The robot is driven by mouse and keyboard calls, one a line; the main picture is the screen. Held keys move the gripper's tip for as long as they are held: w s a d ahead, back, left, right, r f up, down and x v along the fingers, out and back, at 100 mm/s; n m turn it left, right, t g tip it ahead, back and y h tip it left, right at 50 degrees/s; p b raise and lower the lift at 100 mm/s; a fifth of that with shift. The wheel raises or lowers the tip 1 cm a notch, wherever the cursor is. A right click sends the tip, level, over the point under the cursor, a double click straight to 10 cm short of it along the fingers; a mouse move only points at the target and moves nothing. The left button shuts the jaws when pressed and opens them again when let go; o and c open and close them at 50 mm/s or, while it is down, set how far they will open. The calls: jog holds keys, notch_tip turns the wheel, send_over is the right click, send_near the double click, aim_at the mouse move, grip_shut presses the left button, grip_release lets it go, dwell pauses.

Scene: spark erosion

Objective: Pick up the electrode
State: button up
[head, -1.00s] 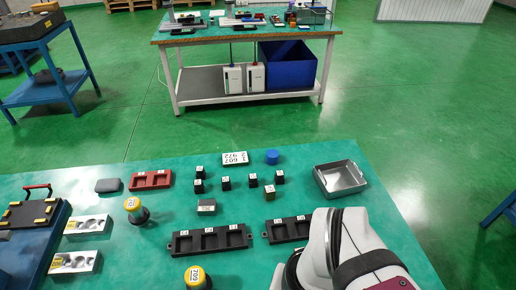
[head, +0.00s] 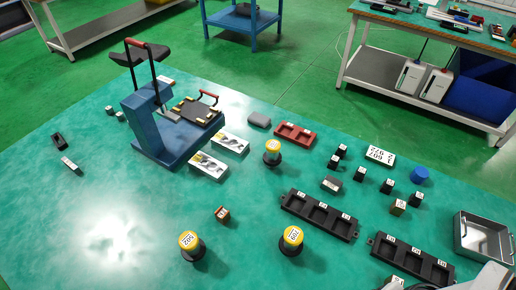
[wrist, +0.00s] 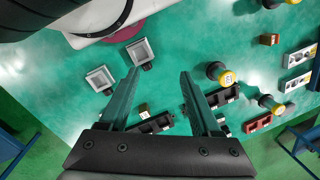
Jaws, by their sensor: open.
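Several small labelled blocks could be the electrode; I cannot tell which one is meant. In the head view a copper-coloured block (head: 222,213) lies alone left of centre, and a brass-coloured block (head: 398,207) stands among small black blocks (head: 388,186) at the right. Yellow-topped black holders (head: 291,238) stand upright on the table. In the wrist view my gripper (wrist: 159,73) is open and empty above the table. The brass-coloured block (wrist: 143,107) shows beyond the left finger, and the copper-coloured block (wrist: 269,39) is at the upper right.
Black trays with compartments (head: 319,214), a red tray (head: 295,134), silver blocks (head: 208,166) and a blue fixture (head: 172,140) stand on the green table. A metal bin (head: 488,238) is at the right. The table's left front is mostly clear.

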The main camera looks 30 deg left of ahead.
jog(key=shift+o, duration=0.2)
jog(key=w+a+r+n, duration=0.2)
jog(key=w+a+n, duration=0.6)
jog(key=w, duration=0.2)
jog(key=n+h, duration=0.2)
jog(key=n, duration=1.2)
send_over(222, 213)
notch_tip(222, 213, down, 8)
jog(key=shift+n, duration=0.3)
notch_tip(222, 213, down, 16)
jog(key=shift+r, duration=0.2)
grip_shut()
